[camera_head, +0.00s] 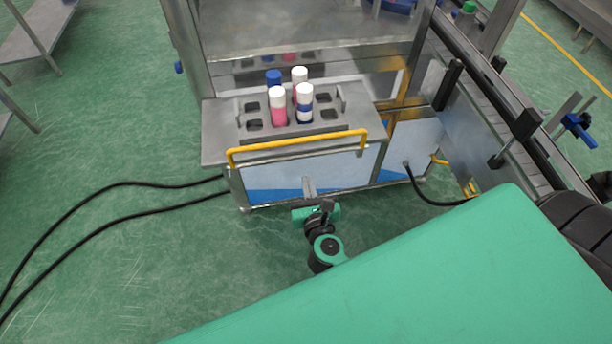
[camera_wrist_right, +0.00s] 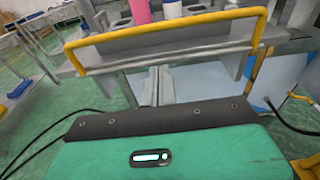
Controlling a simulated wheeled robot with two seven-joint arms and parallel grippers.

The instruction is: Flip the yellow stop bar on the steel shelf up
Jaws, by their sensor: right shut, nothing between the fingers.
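The yellow stop bar (camera_head: 297,142) runs along the front edge of the steel shelf (camera_head: 217,135). In the right wrist view the bar (camera_wrist_right: 165,30) stands up from the shelf's front edge, its long rail above the edge and its short legs running down to it at both ends. My right gripper (camera_head: 308,186) is in front of the shelf, below the bar and apart from it. Its fingers (camera_wrist_right: 155,80) are shut and empty, pointing toward the shelf front. My left gripper is out of view.
A can holder (camera_head: 330,98) on the shelf carries several white- and blue-capped cans (camera_head: 278,108), with some empty slots. A conveyor (camera_head: 500,100) runs at the right. Black cables (camera_head: 120,185) lie on the floor at left. Open floor lies in front of the shelf.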

